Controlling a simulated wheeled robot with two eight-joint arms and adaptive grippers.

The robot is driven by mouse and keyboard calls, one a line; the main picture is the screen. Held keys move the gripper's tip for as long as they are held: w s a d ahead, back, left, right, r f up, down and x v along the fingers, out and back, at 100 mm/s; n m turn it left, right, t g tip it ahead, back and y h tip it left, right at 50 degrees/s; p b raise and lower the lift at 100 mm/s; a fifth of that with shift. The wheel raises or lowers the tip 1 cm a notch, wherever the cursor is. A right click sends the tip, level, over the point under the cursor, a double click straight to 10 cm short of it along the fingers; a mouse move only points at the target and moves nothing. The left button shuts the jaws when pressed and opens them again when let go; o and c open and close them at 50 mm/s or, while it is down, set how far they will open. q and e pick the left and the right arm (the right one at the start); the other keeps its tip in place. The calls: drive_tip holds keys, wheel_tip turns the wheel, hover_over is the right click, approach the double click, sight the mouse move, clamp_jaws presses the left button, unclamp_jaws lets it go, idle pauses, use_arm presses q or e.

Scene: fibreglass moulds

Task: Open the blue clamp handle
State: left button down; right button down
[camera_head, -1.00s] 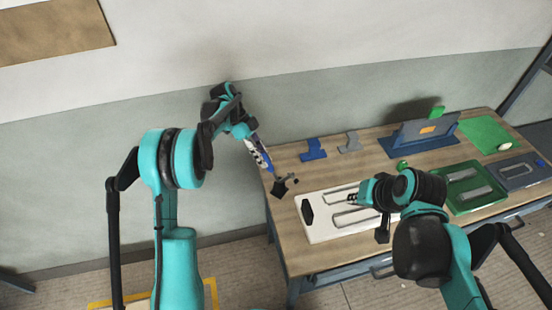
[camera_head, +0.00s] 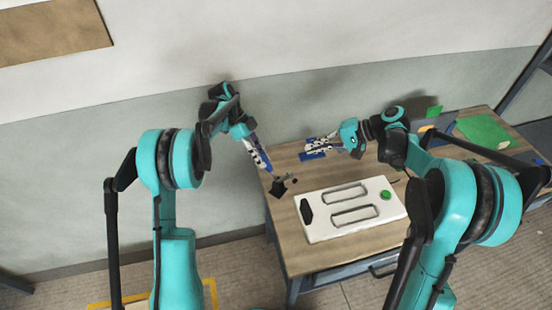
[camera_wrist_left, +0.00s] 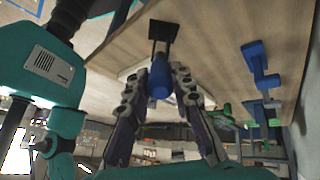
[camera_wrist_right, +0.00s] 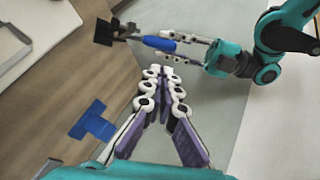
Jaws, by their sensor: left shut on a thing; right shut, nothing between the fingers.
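The clamp shows as a black base (camera_head: 279,190) at the table's left edge, with a blue handle (camera_wrist_left: 160,80) on it. My left gripper (camera_head: 264,166) is shut on the blue handle. In the left wrist view the handle lies between its fingers, and the black base (camera_wrist_left: 163,32) is beyond. The right wrist view also shows the handle (camera_wrist_right: 158,43) between the left fingers, beside the black base (camera_wrist_right: 103,32). My right gripper (camera_head: 308,149) is shut and empty, above the back of the table. It shows in the right wrist view (camera_wrist_right: 160,74), apart from the handle.
A white board (camera_head: 316,232) with two slots and a green button (camera_head: 386,195) lies on the table. A blue T-shaped piece (camera_wrist_right: 93,122) lies below my right gripper. A green mat (camera_head: 485,130) is at the back right. A wall stands behind the table.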

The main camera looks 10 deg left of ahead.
use_arm(q)
drive_tip(key=shift+f, duration=0.1)
use_arm(e)
approach(269, 169)
drive_tip(key=w+a+f, duration=0.2)
drive_tip(key=a, duration=0.4)
drive_tip(key=shift+a, duration=0.2)
use_arm(q)
drive_tip(key=shift+d, duration=0.2)
use_arm(e)
drive_tip(key=shift+a+f, duration=0.35)
drive_tip(key=shift+a, duration=0.1)
use_arm(q)
drive_tip(key=c, duration=1.4)
unclamp_jaws()
drive_tip(key=shift+c, duration=0.2)
drive_tip(key=shift+o, duration=0.7)
drive_tip(key=shift+a, duration=0.15)
use_arm(e)
drive_tip(key=shift+a, duration=0.15)
